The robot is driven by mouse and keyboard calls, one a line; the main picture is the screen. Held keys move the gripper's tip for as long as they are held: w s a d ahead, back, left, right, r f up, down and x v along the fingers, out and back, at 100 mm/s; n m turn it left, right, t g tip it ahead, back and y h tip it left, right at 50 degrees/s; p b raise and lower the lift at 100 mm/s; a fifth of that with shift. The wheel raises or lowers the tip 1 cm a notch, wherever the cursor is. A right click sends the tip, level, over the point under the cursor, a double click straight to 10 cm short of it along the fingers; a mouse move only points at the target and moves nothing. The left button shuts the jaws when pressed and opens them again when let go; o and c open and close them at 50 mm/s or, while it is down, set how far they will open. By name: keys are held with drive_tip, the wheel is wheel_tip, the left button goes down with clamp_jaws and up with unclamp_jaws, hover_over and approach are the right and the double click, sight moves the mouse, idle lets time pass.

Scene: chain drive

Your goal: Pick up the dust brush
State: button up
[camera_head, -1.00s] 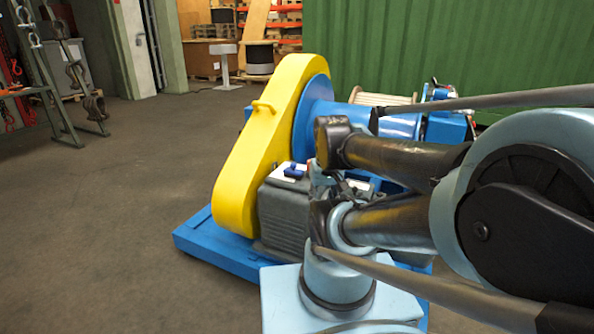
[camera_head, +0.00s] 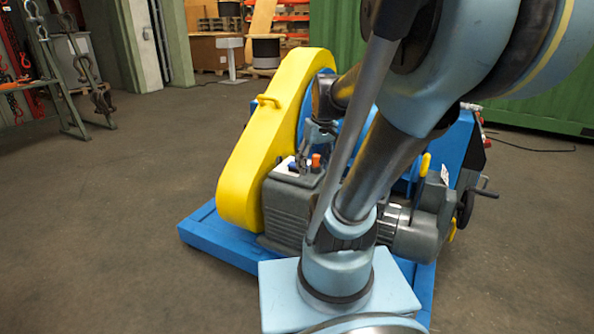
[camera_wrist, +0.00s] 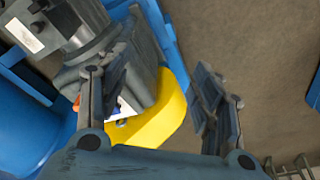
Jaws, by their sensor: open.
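No dust brush can be made out with certainty. Small objects lie on top of the grey gearbox (camera_head: 290,215) in the head view: a blue one (camera_head: 292,167) at a white patch, and an orange one (camera_head: 316,160). I cannot tell whether either is the brush. My gripper (camera_head: 308,150) is just above them, partly hidden behind my arm. In the wrist view my gripper (camera_wrist: 162,85) has its fingers wide apart with nothing between them. Bits of orange (camera_wrist: 76,103) and blue (camera_wrist: 122,123) show beside and below the left finger, partly covered by it.
The yellow chain guard (camera_head: 250,165) rises beside the gearbox. The blue base frame (camera_head: 215,240) lies under the drive. A grey motor with a handwheel (camera_head: 465,207) is on the right. Open floor (camera_head: 110,220) lies to the left, and a green container (camera_head: 550,100) stands behind.

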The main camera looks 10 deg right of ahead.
drive_tip(key=w+d+f+n+y, duration=0.1)
drive_tip(key=w+d+n, duration=0.25)
drive_tip(key=w, duration=1.15)
drive_tip(key=w+d+f+n+y, duration=0.15)
drive_tip(key=w+n, duration=0.25)
drive_tip(key=w, duration=1.1)
drive_tip(key=x, duration=1)
drive_tip(key=shift+w+d+f, duration=0.15)
drive_tip(key=shift+w+f, duration=0.05)
drive_tip(key=shift+f, duration=0.15)
drive_tip(key=shift+w+x, duration=0.2)
drive_tip(key=shift+x, duration=0.85)
drive_tip(key=shift+w+x, duration=0.25)
drive_tip(key=shift+x, duration=0.75)
drive_tip(key=shift+w+a+f, duration=0.1)
drive_tip(key=shift+a+f, duration=0.15)
drive_tip(key=shift+f, duration=0.3)
drive_tip(key=c, duration=1.2)
